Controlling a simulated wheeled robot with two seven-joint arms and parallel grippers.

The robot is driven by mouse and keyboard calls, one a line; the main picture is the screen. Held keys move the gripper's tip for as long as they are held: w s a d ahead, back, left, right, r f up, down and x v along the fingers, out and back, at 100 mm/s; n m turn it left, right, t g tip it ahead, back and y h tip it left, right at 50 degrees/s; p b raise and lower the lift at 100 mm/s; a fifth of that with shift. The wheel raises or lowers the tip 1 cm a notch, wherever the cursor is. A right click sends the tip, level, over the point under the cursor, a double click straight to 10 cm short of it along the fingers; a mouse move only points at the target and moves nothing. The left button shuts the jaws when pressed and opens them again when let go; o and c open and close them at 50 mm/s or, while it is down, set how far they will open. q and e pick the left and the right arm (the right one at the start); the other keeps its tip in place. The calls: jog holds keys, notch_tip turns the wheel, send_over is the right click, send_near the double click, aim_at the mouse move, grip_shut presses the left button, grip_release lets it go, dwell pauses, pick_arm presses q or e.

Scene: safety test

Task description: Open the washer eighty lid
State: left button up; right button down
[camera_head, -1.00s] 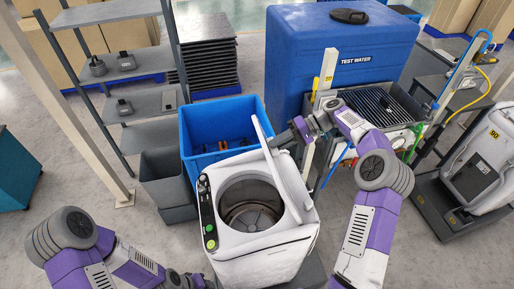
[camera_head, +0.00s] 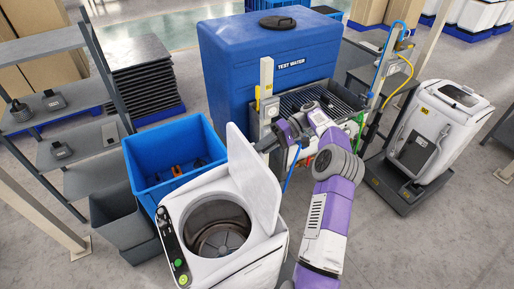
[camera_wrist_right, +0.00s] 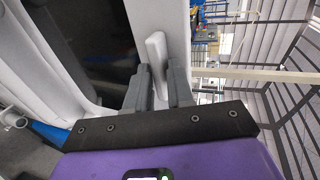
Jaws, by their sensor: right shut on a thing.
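The white washer (camera_head: 178,203) stands at the front, with its round drum open to view and a dark control strip along its left side. No number is readable on it. Its white lid (camera_head: 254,181) stands raised on the right side of the opening. My right gripper (camera_head: 264,143) is just behind the lid's upper part, with the fingertips partly hidden. In the right wrist view, the fingers of my right gripper (camera_wrist_right: 160,82) are shut on a pale handle (camera_wrist_right: 157,50) beside a dark panel. My left gripper is out of view.
A blue bin (camera_head: 147,178) and a grey bin (camera_head: 125,232) stand close left of the washer. The blue test water tank (camera_head: 235,75) and a metal rack are behind. Another washer marked 90 (camera_head: 432,130) stands right on a dark platform. Floor at far right is clear.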

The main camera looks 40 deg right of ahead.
jog(key=shift+s+d+f, duration=0.1)
jog(key=shift+s+f, duration=0.05)
jog(key=shift+f, duration=0.25)
jog(key=shift+s+d+f, duration=0.1)
jog(key=shift+f, duration=0.3)
jog(key=c, duration=1.1)
grip_release()
jog(key=shift+w, duration=0.1)
jog(key=shift+r, duration=0.15)
